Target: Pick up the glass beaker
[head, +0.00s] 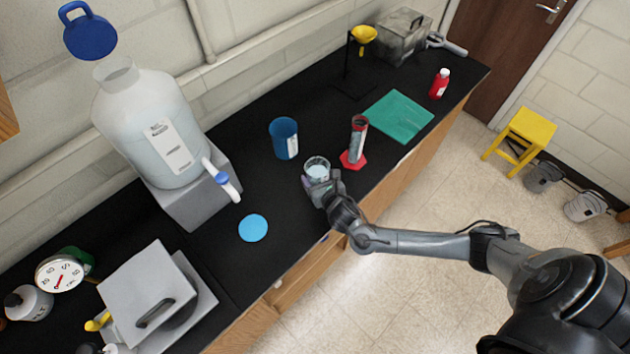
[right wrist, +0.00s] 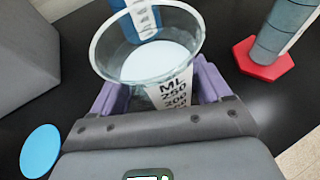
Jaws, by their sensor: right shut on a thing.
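The glass beaker (head: 317,167) is clear with a pale content and stands over the black counter, near its front edge. The beaker looks close to upright. Its base is hidden by the gripper, so I cannot tell if it touches the counter. My left gripper is not in view.
A blue cup (head: 285,139) stands behind the beaker, and a red-based cylinder (head: 355,142) stands to its right. A light blue disc (head: 253,228) lies to the left. A large jug (head: 152,125) stands on a grey block. A green mat (head: 398,116) lies further right.

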